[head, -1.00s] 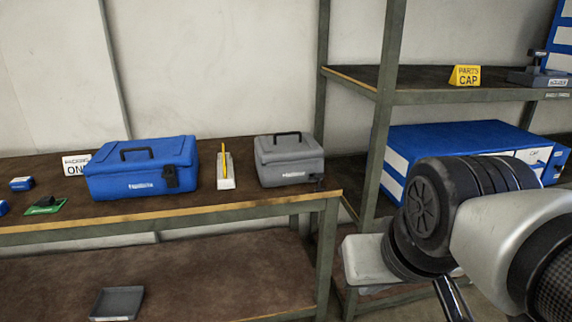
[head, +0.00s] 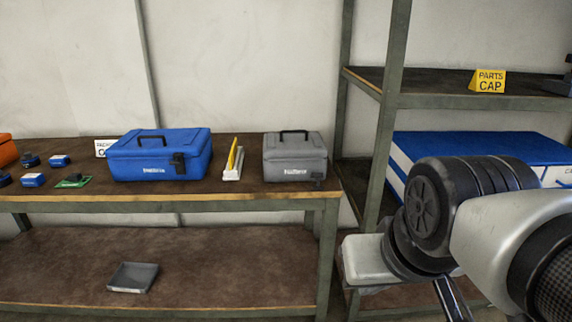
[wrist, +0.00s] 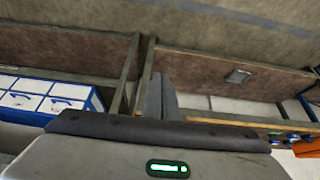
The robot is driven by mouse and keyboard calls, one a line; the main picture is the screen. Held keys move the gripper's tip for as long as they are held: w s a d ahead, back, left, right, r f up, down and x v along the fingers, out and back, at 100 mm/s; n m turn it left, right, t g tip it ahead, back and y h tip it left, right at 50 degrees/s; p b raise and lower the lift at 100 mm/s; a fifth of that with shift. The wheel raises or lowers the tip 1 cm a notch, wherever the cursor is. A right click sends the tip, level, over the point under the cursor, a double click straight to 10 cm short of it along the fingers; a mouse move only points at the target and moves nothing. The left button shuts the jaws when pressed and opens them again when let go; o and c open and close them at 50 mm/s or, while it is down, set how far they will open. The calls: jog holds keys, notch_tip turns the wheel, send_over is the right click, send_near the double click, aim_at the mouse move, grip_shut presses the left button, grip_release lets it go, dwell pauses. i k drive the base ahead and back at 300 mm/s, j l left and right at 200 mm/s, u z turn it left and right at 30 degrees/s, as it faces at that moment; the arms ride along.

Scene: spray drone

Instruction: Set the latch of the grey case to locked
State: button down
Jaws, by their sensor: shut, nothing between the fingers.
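The grey case (head: 295,160) stands upright with its lid closed at the right end of the tabletop, its black handle on top. A small dark part, apparently its latch (head: 318,181), sits low at the front right corner. It is too small to tell its setting. My gripper (wrist: 161,98) shows in the wrist view with its fingers together and empty, well apart from the case. In the head view my arm fills the lower right and the fingers cannot be made out. The grey case is not recognisable in the wrist view.
A blue case (head: 160,160) and a pale holder with a yellow piece (head: 233,163) stand left of the grey case. A shelf post (head: 384,130) rises to its right. A grey tray (head: 133,278) lies on the lower shelf. A blue cabinet (head: 480,150) stands right.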

aim_at(315, 175)
jog(key=i+l, duration=0.35)
jog(key=l, duration=0.15)
jog(key=i+l, duration=0.3)
jog(key=l, duration=0.15)
jog(key=u, duration=0.05)
